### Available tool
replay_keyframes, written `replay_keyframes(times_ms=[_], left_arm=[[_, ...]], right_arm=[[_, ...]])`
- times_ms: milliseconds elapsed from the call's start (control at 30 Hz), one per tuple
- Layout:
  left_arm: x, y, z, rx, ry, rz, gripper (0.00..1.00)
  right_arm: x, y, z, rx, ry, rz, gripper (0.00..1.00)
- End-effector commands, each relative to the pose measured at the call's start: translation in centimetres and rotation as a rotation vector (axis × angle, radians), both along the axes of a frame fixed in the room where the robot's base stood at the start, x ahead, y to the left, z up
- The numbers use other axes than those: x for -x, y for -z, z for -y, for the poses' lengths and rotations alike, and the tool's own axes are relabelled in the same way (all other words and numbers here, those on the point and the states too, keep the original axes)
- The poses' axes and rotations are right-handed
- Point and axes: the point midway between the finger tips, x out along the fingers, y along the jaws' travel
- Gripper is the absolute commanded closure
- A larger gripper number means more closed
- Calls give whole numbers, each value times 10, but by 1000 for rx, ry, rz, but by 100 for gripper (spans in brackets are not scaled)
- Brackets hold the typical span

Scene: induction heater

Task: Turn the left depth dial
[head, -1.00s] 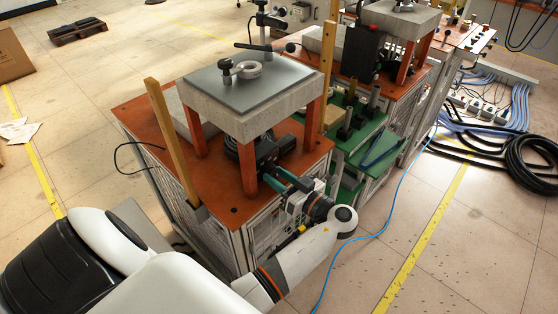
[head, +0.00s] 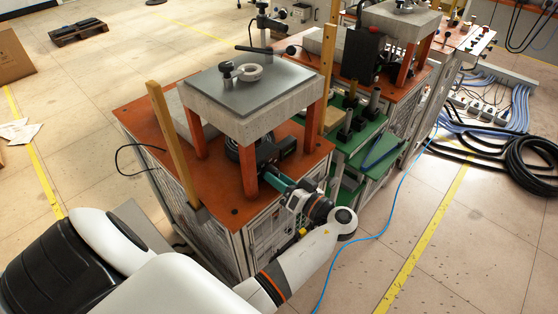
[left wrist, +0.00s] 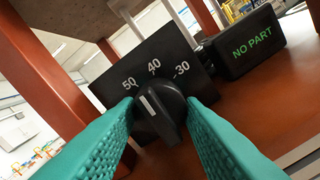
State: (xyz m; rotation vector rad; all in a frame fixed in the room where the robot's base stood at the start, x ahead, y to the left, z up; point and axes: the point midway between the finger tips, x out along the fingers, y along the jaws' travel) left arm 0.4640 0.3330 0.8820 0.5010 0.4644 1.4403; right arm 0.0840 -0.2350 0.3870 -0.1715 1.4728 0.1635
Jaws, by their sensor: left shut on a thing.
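The depth dial (left wrist: 162,112) is a black knob with a white pointer mark, on a black panel (left wrist: 120,90) marked 50, 40 and 30. Its pointer leans left of upright, roughly between 50 and 40. My left gripper (left wrist: 162,122) has its teal fingers on either side of the knob, shut on it. In the head view my left gripper (head: 272,180) reaches in under the raised grey plate, and the dial is hidden there. My right gripper is not in view.
A black box reading NO PART (left wrist: 250,45) sits right of the dial. Orange legs (head: 250,165) hold up the grey slab (head: 245,115) close around my gripper. A wooden post (head: 172,140) rises at the left. A blue cable (head: 390,215) lies on the floor.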

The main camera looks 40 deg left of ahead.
Motion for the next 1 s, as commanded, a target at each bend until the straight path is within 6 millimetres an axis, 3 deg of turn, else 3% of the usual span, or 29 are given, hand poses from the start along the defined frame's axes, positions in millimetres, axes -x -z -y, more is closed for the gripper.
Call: replay_keyframes(times_ms=[167, 200, 333, 767, 1000], left_arm=[[-1, -3, -1, -7, 0, 7, 88], [-1, -3, -1, -7, 0, 7, 64], [-1, -2, -1, -5, 0, 5, 44], [0, 0, 0, 0, 1, 14, 44], [0, 1, 0, 16, 0, 214, 44]], right_arm=[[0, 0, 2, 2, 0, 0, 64], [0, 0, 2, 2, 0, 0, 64], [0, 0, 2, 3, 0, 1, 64], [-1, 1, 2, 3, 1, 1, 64], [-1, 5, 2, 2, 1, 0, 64]])
